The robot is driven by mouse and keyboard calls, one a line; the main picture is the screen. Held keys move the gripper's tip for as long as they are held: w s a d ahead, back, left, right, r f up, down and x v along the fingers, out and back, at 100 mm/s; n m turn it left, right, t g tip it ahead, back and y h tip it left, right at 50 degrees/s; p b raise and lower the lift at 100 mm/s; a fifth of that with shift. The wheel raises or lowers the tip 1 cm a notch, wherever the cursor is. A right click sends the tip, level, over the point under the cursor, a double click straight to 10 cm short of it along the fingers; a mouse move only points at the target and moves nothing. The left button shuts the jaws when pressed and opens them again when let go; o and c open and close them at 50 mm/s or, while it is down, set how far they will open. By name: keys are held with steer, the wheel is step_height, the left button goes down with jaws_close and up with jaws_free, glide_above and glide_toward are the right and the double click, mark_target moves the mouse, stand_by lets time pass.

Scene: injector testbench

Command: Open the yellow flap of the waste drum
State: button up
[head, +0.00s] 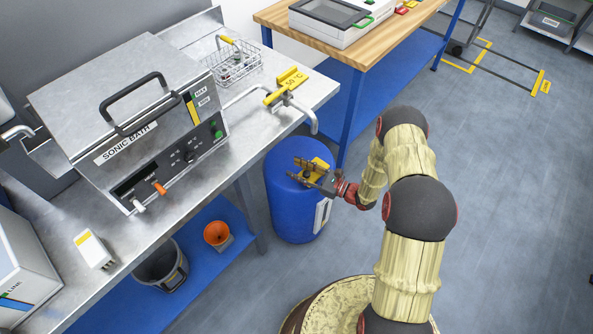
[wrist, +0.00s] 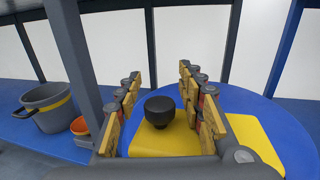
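The blue waste drum (head: 283,190) stands on the floor beside the metal bench, and its blue top (wrist: 270,115) fills the right of the wrist view. The yellow flap (head: 321,165) lies on the drum's top and looks flat; in the wrist view the yellow surface (wrist: 150,145) is partly covered by my fingers. A black round knob (wrist: 160,111) stands up from it. My gripper (head: 308,172) is over the flap, and in the wrist view my gripper (wrist: 159,82) is open, with the knob between its two fingers. I see gaps on both sides of the knob.
The bench edge with a bent pipe (head: 310,121) and yellow valve handle is close behind the drum. A grey bucket (wrist: 48,106) and an orange funnel (head: 217,234) are on the blue lower shelf (head: 205,275). The floor to the right (head: 500,200) is clear.

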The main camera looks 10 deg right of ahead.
steer(key=shift+w+a, duration=0.15)
steer(key=shift+c, duration=0.5)
jaws_close()
stand_by(0.5)
